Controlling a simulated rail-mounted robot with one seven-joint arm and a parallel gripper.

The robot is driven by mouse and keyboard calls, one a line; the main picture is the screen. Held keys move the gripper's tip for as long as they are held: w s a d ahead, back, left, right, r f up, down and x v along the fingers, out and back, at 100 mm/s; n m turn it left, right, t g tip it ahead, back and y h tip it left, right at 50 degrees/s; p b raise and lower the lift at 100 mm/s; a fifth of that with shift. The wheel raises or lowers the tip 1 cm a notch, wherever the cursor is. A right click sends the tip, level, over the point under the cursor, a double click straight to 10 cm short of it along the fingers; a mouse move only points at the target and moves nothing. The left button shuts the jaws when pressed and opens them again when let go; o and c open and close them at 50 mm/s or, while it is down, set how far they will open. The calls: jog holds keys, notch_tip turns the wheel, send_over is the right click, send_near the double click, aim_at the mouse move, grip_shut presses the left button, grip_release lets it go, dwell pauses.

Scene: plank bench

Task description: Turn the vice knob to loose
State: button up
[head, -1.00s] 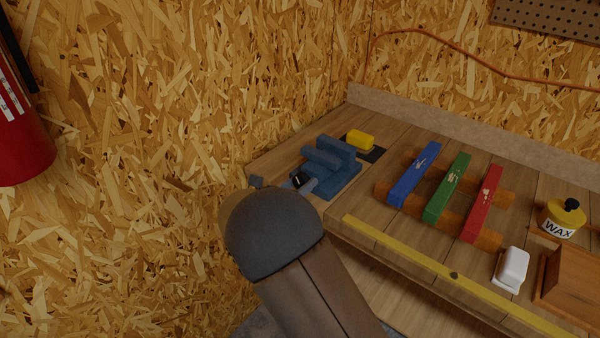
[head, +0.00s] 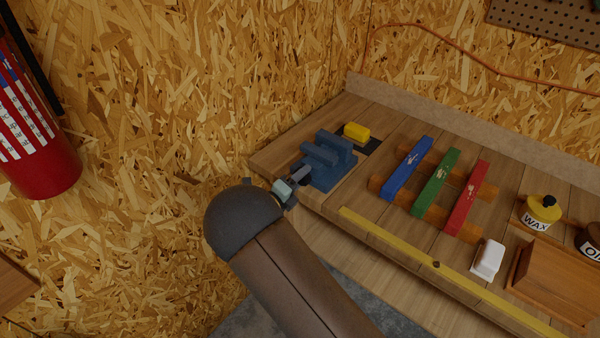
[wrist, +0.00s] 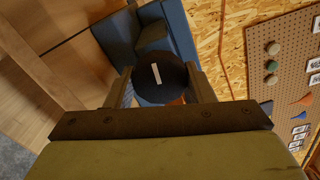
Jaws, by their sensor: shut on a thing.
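The blue vice (head: 335,172) sits at the left end of the plank bench, and its blue body also shows at the top of the wrist view (wrist: 172,28). Its round black knob (wrist: 160,83) faces the wrist camera and bears a white mark, which is tilted slightly off upright. My gripper (wrist: 162,88) is shut on the knob, one finger on each side of it. In the head view my gripper (head: 285,189) is at the front of the vice, partly hidden by my arm, and the knob is hard to make out there.
A yellow block (head: 356,131) lies behind the vice. Blue (head: 407,168), green (head: 436,182) and red (head: 467,198) bars rest on wooden strips to the right. A wax jar (head: 541,212) and white block (head: 488,258) stand farther right. A red extinguisher (head: 40,160) is at left.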

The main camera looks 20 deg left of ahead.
jog(key=shift+n+p, duration=0.45)
jog(key=shift+n, duration=0.35)
jog(key=o, duration=1)
jog(key=shift+c, duration=0.2)
jog(key=shift+f, duration=0.15)
